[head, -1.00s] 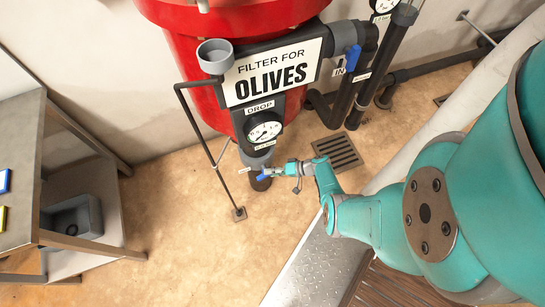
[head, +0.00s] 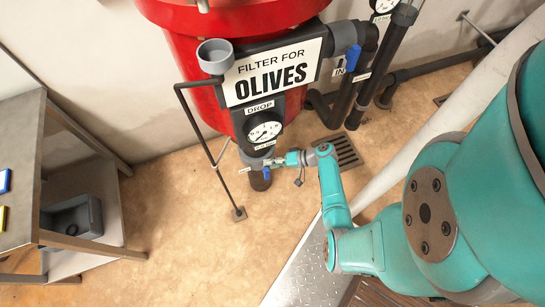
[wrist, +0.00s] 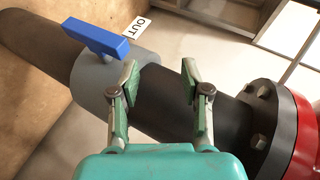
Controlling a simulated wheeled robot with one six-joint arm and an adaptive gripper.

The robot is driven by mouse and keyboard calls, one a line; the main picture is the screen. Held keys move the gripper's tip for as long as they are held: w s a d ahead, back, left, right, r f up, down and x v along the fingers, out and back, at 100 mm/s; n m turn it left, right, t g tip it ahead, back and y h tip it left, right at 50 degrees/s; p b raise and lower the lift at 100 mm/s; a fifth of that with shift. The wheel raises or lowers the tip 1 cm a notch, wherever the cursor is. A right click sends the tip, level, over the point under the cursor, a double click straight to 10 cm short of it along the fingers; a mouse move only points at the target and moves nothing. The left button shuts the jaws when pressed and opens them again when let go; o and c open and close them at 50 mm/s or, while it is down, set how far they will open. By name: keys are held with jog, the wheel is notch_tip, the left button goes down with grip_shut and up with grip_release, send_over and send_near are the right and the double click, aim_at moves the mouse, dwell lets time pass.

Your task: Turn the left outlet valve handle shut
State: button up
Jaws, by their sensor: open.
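The blue valve handle (wrist: 95,38) sits on a grey valve body (wrist: 90,75) on the dark outlet pipe (wrist: 30,45), beside a white OUT label (wrist: 137,27). In the wrist view it slants roughly along the pipe. My gripper (wrist: 160,84) is open and empty, its fingers spread in front of the pipe. The left finger overlaps the valve body's right edge; the handle is left of both fingers and apart from them. In the head view, my gripper (head: 277,161) is at the pipe below the gauge, with the small blue handle (head: 266,173) just below it.
The red filter tank (head: 185,60) with its OLIVES sign (head: 272,70) stands above. Another blue handle (head: 352,58) is on the inlet at right. A thin dark pipe (head: 205,145) runs down left of the outlet. A table (head: 25,150) stands at far left; floor between is clear.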

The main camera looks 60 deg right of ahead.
aim_at(268, 173)
jog(key=shift+a, duration=0.1)
dwell(0.3)
jog(key=s+a+f+n+g+h, duration=0.2)
jog(key=a+f+g+h, duration=0.1)
jog(key=a+g+h, duration=0.25)
notch_tip(268, 173, up, 5)
jog(key=d+g+h, duration=0.1)
jog(key=d+h, duration=0.1)
jog(key=h, duration=0.1)
jog(key=shift+n+g, duration=0.25)
jog(key=shift+n, duration=0.05)
jog(key=x, duration=1.1)
jog(key=shift+a, duration=0.1)
jog(key=shift+s, duration=0.1)
grip_shut()
